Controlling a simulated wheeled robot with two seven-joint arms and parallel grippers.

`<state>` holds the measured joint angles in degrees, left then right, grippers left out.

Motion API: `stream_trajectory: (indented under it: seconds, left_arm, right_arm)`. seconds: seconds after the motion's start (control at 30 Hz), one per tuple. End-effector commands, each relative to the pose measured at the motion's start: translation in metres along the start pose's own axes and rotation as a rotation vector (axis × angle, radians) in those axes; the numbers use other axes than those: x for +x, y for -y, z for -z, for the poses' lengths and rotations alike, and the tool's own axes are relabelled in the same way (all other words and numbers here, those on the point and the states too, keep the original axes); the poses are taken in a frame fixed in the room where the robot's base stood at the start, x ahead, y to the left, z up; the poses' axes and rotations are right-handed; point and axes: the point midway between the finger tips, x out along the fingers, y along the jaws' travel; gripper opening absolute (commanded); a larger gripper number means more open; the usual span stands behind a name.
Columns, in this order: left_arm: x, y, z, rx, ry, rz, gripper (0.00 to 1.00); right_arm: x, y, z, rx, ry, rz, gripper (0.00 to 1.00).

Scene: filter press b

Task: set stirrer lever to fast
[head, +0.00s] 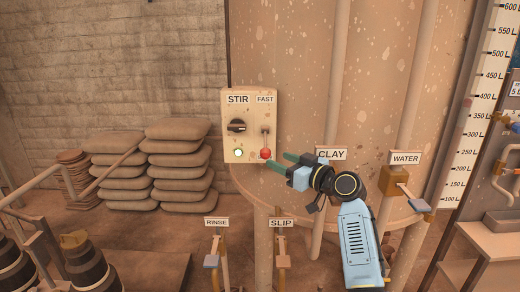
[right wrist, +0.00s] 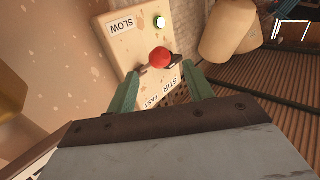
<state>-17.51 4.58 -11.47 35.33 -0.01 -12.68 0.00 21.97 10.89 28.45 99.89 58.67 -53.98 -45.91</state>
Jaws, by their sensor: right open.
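The stirrer lever has a red ball knob (head: 265,154) and sits on a cream panel (head: 250,97) marked STIR and FAST. The knob is at the low end, well below the FAST label (head: 265,99). In the right wrist view the knob (right wrist: 160,57) shows ahead of the gap between the fingers, near a SLOW label (right wrist: 121,26). My right gripper (head: 278,160) is open, its green fingers just to the right of the knob; it also shows in the right wrist view (right wrist: 162,80). I cannot tell whether they touch it. My left gripper is not in view.
A black rotary knob (head: 236,126) and a lit lamp (head: 238,153) are on the same panel. CLAY (head: 331,154) and WATER (head: 405,158) labels are to the right on the tank (head: 300,60). RINSE and SLIP levers stand below. Stacked sacks (head: 180,160) are at left.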

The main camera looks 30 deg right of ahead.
Motion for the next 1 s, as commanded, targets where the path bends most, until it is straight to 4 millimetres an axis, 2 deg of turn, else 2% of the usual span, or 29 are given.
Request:
stream_trajectory:
  seconds: [0.03, 0.17, 0.4, 0.6, 0.93, 1.0]
  left_arm:
    - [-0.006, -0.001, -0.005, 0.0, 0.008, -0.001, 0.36]
    - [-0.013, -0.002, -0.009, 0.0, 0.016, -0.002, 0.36]
    - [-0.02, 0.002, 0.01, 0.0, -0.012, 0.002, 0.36]
    - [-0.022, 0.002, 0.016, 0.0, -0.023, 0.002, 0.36]
    - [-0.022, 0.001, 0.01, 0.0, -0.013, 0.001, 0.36]
    - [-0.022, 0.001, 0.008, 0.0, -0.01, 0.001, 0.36]
  right_arm:
    - [0.012, 0.001, 0.004, 0.006, -0.003, 0.002, 0.52]
    - [0.037, 0.001, 0.004, 0.004, -0.001, 0.003, 0.52]
    - [0.07, 0.001, 0.002, 0.003, -0.001, 0.002, 0.52]
    - [0.083, 0.001, 0.001, 0.001, 0.0, 0.001, 0.52]
    - [0.085, 0.001, 0.0, 0.0, 0.0, 0.001, 0.52]
    - [0.085, 0.001, 0.0, 0.0, 0.0, 0.001, 0.43]
